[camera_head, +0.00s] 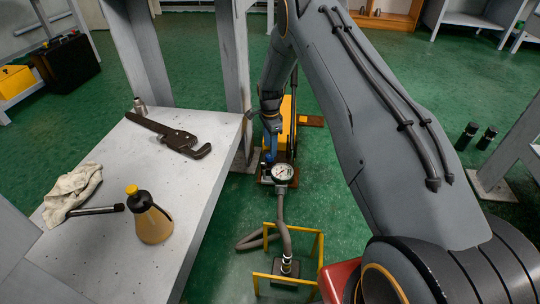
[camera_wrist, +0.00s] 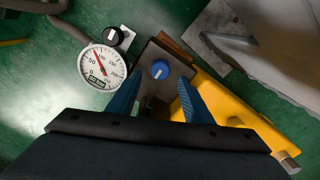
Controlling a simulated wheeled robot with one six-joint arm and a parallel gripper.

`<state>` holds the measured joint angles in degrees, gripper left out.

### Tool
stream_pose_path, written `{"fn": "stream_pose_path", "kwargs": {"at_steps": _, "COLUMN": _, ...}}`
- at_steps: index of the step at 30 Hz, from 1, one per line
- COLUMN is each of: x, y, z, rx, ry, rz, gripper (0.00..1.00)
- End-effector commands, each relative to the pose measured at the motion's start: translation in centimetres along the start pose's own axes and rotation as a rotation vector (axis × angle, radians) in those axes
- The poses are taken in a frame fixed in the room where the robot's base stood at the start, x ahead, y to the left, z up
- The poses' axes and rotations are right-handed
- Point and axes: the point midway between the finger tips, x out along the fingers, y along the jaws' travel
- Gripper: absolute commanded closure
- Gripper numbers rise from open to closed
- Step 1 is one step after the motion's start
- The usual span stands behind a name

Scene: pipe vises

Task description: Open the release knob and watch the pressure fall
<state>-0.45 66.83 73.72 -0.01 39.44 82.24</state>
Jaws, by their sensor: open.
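A blue round knob (camera_wrist: 160,69) with a pale mark sits on the dark block of a yellow pump (camera_wrist: 225,105). A black knob (camera_wrist: 115,36) with a pale mark stands beside the gauge; I see no label telling which is the release knob. The white dial gauge (camera_wrist: 102,67) has a red needle pointing up and left, between 50 and 100; the gauge also shows in the head view (camera_head: 283,173). My gripper (camera_wrist: 159,82) is open, its blue fingers apart on either side of the blue knob's near side. I cannot tell whether they touch it.
A grey bench (camera_head: 110,255) at left carries a pipe wrench (camera_head: 170,133), a rag (camera_head: 72,192) and a yellow-capped bottle (camera_head: 150,218). A grey leg (camera_head: 235,70) stands close to my arm.

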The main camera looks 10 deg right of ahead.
Motion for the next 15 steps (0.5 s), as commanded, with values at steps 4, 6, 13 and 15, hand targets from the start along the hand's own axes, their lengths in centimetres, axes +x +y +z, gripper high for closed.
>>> {"fn": "stream_pose_path", "kwargs": {"at_steps": 4, "x": 2.7, "y": 0.0, "z": 0.0, "rx": 0.0, "ry": 0.0, "rz": 0.001, "gripper": 0.54}}
{"fn": "stream_pose_path", "kwargs": {"at_steps": 6, "x": 3.6, "y": 0.0, "z": 0.0, "rx": -0.001, "ry": 0.0, "rz": 0.001, "gripper": 0.54}}
{"fn": "stream_pose_path", "kwargs": {"at_steps": 13, "x": 4.5, "y": -0.1, "z": 0.0, "rx": -0.001, "ry": 0.0, "rz": -0.001, "gripper": 0.54}}
{"fn": "stream_pose_path", "kwargs": {"at_steps": 15, "x": 4.4, "y": 0.0, "z": 0.0, "rx": -0.001, "ry": 0.0, "rz": -0.001, "gripper": 0.54}}
